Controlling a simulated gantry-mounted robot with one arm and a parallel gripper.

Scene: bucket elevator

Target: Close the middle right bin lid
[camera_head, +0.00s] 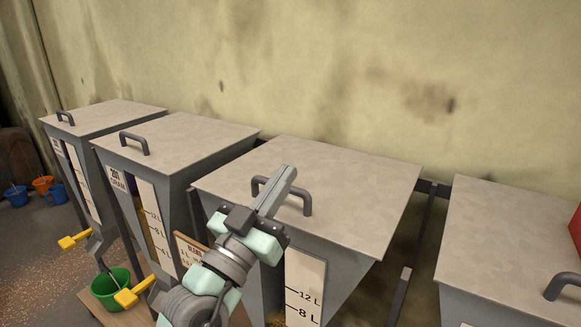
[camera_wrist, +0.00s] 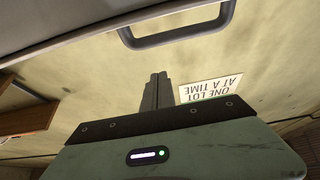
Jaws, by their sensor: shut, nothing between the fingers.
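The middle right bin is the third from the left in the head view. Its grey lid (camera_head: 345,170) lies flat across the top and looks down on the bin, with no clear gap at the visible edges. Its dark handle (camera_head: 307,203) stands up near the front edge and also shows in the wrist view (camera_wrist: 178,38). My gripper (camera_head: 289,172) is shut and empty, in front of the handle's middle in the picture. Its fingers (camera_wrist: 157,80) appear apart from the handle in the wrist view. The gripper hides part of the handle and the bin's front.
Two lidded bins stand to the left (camera_head: 180,140) (camera_head: 105,117) and one to the right (camera_head: 515,235). A red object (camera_head: 576,230) sits on the right bin. A green bucket (camera_head: 110,290) and yellow levers (camera_head: 133,293) are low at left. A sign (camera_wrist: 211,90) shows in the wrist view.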

